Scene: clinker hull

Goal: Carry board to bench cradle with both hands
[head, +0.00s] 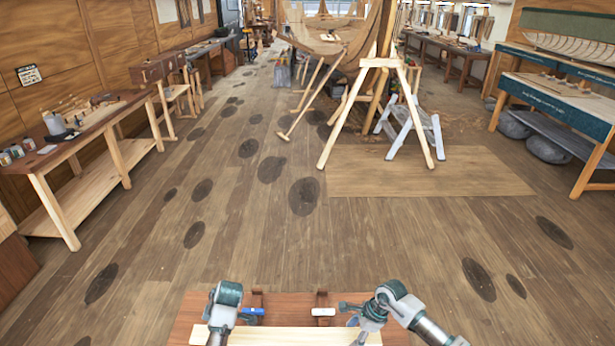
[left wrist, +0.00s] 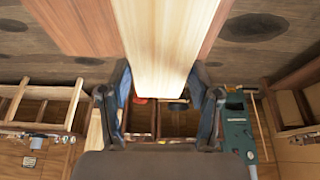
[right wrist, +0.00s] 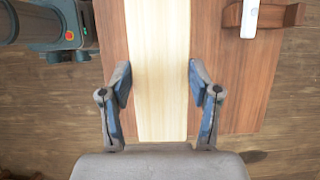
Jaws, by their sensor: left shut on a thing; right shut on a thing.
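The pale board (head: 280,337) runs left to right along the bottom of the head view, over the near part of a red-brown bench top. My left gripper (head: 218,325) is shut on its left part; the left wrist view shows the board (left wrist: 168,45) between the fingers (left wrist: 162,80). My right gripper (head: 365,328) is shut on its right part, with the board (right wrist: 160,50) between the fingers in the right wrist view (right wrist: 160,82). Two wooden cradle blocks stand beyond the board, one with a blue piece (head: 254,311), one with a white piece (head: 322,311). I cannot tell whether the board touches the bench.
The bench top (head: 190,312) is bare at its left end. Beyond it is open plank floor (head: 270,240) with dark stains. A workbench (head: 85,130) with tools stands at left, a hull on wooden props (head: 345,50) ahead, and another bench (head: 555,100) at right.

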